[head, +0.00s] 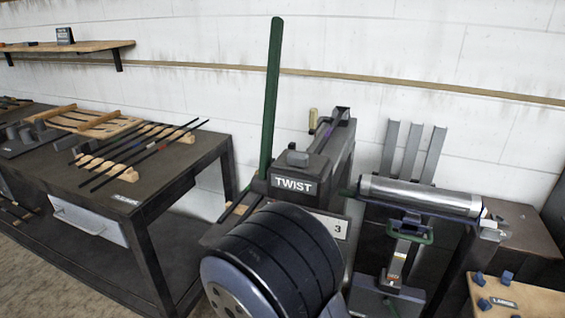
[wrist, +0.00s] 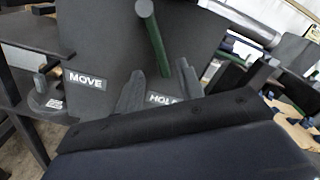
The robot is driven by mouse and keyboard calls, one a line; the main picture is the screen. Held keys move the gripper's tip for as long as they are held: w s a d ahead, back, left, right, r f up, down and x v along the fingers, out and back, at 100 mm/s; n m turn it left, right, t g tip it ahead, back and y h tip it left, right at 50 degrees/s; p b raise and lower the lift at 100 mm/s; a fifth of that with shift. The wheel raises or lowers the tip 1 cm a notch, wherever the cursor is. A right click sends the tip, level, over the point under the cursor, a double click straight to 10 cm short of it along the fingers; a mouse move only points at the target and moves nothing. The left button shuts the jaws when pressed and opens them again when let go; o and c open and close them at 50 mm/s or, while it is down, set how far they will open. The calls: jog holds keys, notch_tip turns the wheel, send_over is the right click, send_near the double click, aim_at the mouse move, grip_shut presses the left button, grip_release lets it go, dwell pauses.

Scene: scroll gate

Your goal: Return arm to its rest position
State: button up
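In the wrist view, my gripper (wrist: 158,76) shows two grey fingertips spread apart with nothing held between them. They point toward a dark panel (wrist: 105,50) with white MOVE and HOLD labels. A green rod with a grey round end (wrist: 153,38) shows beyond and between the fingertips; I cannot tell how far away it is. In the head view, my dark rounded arm link fills the bottom middle and my gripper is hidden. Behind the link stands a grey TWIST station (head: 325,158), with a tall upright green bar (head: 272,95) at its left.
A dark table (head: 150,172) with several thin rods on wooden rests (head: 95,160) stands at the left. A metal roller (head: 420,196) on a stand is close at the right. A wooden board (head: 530,300) with blue pegs sits lower right. A shelf (head: 70,46) hangs upper left.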

jog(key=shift+x, duration=2.75)
jog(key=shift+s, duration=0.1)
jog(key=v, duration=1)
jog(key=w+d+m+b, duration=0.2)
jog(key=w, duration=0.8)
jog(key=shift+d+f, duration=0.3)
jog(key=shift+d, duration=0.05)
jog(key=shift+s, duration=0.1)
